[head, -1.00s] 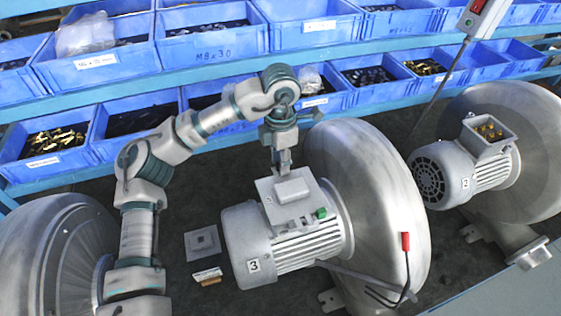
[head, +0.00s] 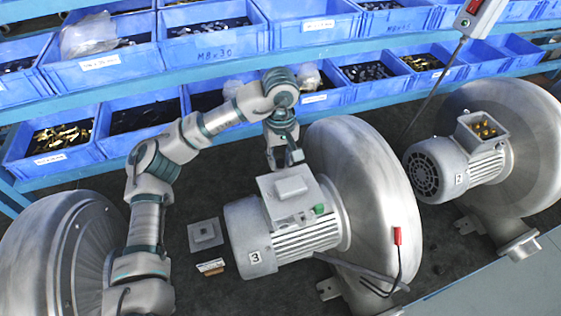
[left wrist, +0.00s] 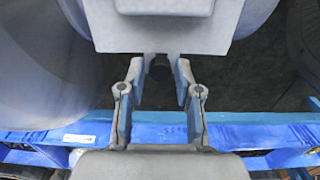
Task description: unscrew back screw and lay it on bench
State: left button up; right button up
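The motor numbered 3 (head: 290,237) carries a terminal box (head: 285,200) with a raised lid and a green part (head: 319,209) at its front corner. My left gripper (head: 284,158) is just behind the box's back edge. In the left wrist view its two fingers (left wrist: 160,72) stand apart, tips close to the box's edge (left wrist: 165,38). No screw is clear in the head view. My right gripper is out of view.
A square plate (head: 205,234) and a small labelled block (head: 211,267) lie on the dark bench left of the motor. A red-handled tool (head: 397,236) is in front of the blower housing (head: 365,190). Blue bins (head: 130,125) line the back. Motor 2 (head: 455,165) stands right.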

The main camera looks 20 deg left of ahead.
pick_arm(q)
grip_shut()
jog(key=n, duration=0.6)
jog(key=shift+b, duration=0.3)
jog(key=n, duration=0.5)
jog(key=shift+n, duration=0.4)
jog(key=n+b, duration=0.1)
jog(key=n, duration=1.2)
jog(key=shift+b, duration=0.35)
grip_release()
